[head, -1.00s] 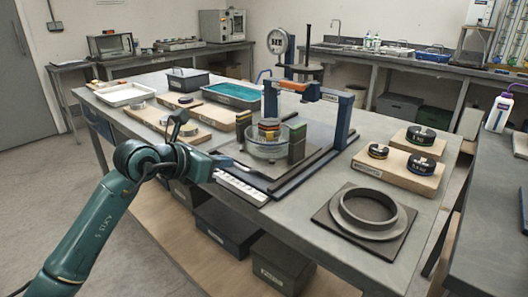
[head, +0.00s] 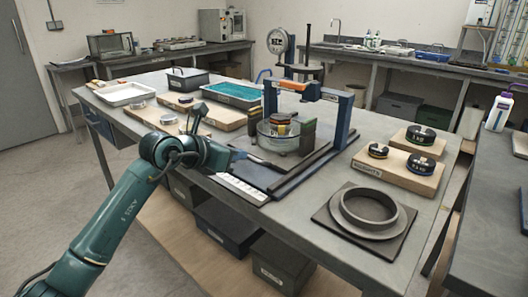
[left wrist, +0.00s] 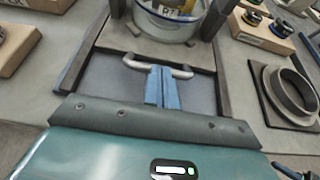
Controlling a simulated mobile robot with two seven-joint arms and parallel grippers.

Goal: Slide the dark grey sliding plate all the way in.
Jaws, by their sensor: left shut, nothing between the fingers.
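The dark grey sliding plate (left wrist: 115,38) lies between two dark rails and bears a glass bowl (head: 284,142) with coloured pieces in it and a dark green block (head: 309,132). The plate sits partly under the blue press frame, with bare bed (left wrist: 105,85) in front of it. Its pale bar handle (left wrist: 182,72) shows in the left wrist view. My left gripper (head: 246,156) is shut and empty. Its blue fingertips (left wrist: 160,72) are at the middle of the handle and seem to touch it. My right gripper is not in view.
The rails (head: 301,173) flank the bed. A flanged ring (head: 367,210) and boards with black weights (head: 379,150) stand to the right. Wooden boards (head: 164,124) and a teal tray (head: 231,93) lie to the left. A white scale strip (head: 242,189) is at the front.

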